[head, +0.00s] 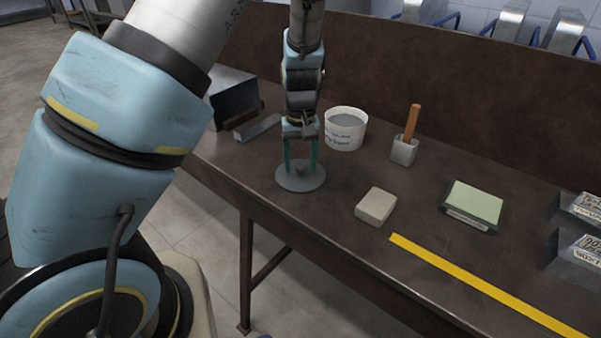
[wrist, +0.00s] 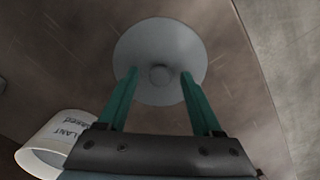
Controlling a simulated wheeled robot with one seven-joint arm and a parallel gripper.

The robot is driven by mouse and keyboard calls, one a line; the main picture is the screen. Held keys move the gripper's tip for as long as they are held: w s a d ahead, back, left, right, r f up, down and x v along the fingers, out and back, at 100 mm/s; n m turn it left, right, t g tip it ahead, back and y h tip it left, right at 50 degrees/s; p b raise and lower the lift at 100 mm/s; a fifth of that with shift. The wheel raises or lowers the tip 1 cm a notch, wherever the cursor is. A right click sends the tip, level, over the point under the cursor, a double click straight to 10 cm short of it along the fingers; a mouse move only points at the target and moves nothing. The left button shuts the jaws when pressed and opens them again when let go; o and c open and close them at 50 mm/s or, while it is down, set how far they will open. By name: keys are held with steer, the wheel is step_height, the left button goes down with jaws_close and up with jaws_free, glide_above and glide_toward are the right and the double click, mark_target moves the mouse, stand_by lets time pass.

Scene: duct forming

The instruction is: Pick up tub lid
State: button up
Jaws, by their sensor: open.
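The tub lid (head: 300,180) is a flat grey disc with a small round knob at its centre, lying on the brown bench. It also shows in the wrist view (wrist: 150,45), its knob (wrist: 160,75) between the finger lines. My gripper (head: 300,168) points down over the lid with its two green fingers apart, one on each side of the knob. In the wrist view the fingertips (wrist: 159,73) overlap the lid; whether they touch it I cannot tell. The white tub (head: 346,130) stands open behind and right of the lid, with grey content and writing on its side.
A beige block (head: 376,206) lies right of the lid. A small holder (head: 404,151) with a wooden handle, a green-topped pad (head: 472,206) and a yellow strip (head: 480,285) are further right. Metal duct pieces (head: 235,97) lie behind left. The bench's front edge is close to the lid.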

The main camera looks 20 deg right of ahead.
jaws_close()
stand_by(0.5)
